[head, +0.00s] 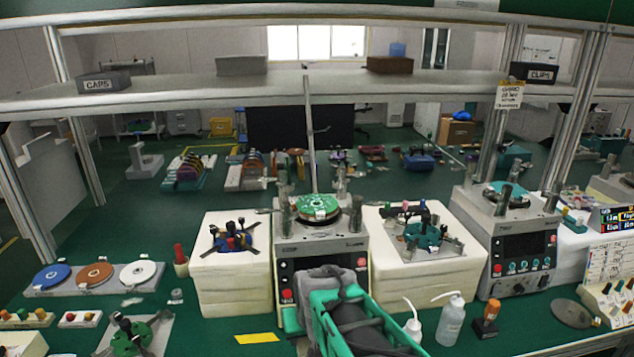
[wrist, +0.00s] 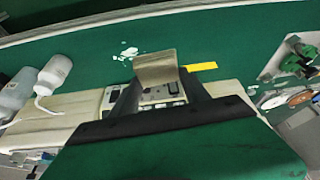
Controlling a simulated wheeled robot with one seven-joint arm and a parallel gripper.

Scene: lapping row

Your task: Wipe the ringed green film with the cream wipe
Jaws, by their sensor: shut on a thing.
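The cream wipe (wrist: 156,66) is a small beige pad, seen in the wrist view between the fingertips of my gripper (wrist: 160,88). My gripper is shut on it and holds it above the bench. In the head view my arm covers the gripper and the wipe. A round green film (head: 320,204) with pale marks lies on the plate of the middle lapping machine (head: 322,245), beyond my arm. I cannot make out a clear ring around it. The film does not show in the wrist view, and the wipe is apart from anything I can see there.
White blocks with fixtures (head: 232,282) (head: 425,265) flank the machine. Squeeze bottles (head: 450,320) stand to its right. A yellow strip (head: 257,338) lies on the green bench, and pale scraps (wrist: 128,52) lie near it. A thin upright post (head: 310,140) rises behind the film.

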